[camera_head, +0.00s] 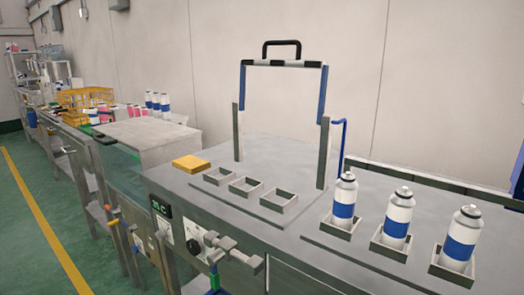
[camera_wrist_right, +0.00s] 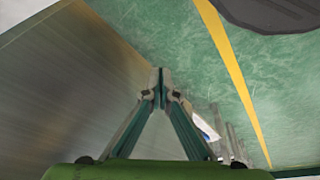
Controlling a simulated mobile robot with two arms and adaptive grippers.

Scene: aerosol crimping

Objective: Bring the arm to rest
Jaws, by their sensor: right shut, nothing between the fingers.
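My right gripper (camera_wrist_right: 160,88) shows in the right wrist view with its fingertips together and nothing between them. It points over the green floor (camera_wrist_right: 200,75), beside a brushed metal surface (camera_wrist_right: 70,80) on the left. No gripper shows clearly in the head view, and my left gripper is not seen.
In the head view, several blue-and-white aerosol cans, one of them here (camera_head: 343,203), stand in square holders at the right of the metal bench (camera_head: 290,155). Three empty holders (camera_head: 245,187) sit under a frame with a black handle (camera_head: 282,44). A yellow block (camera_head: 191,164) lies nearby. The floor at left is clear.

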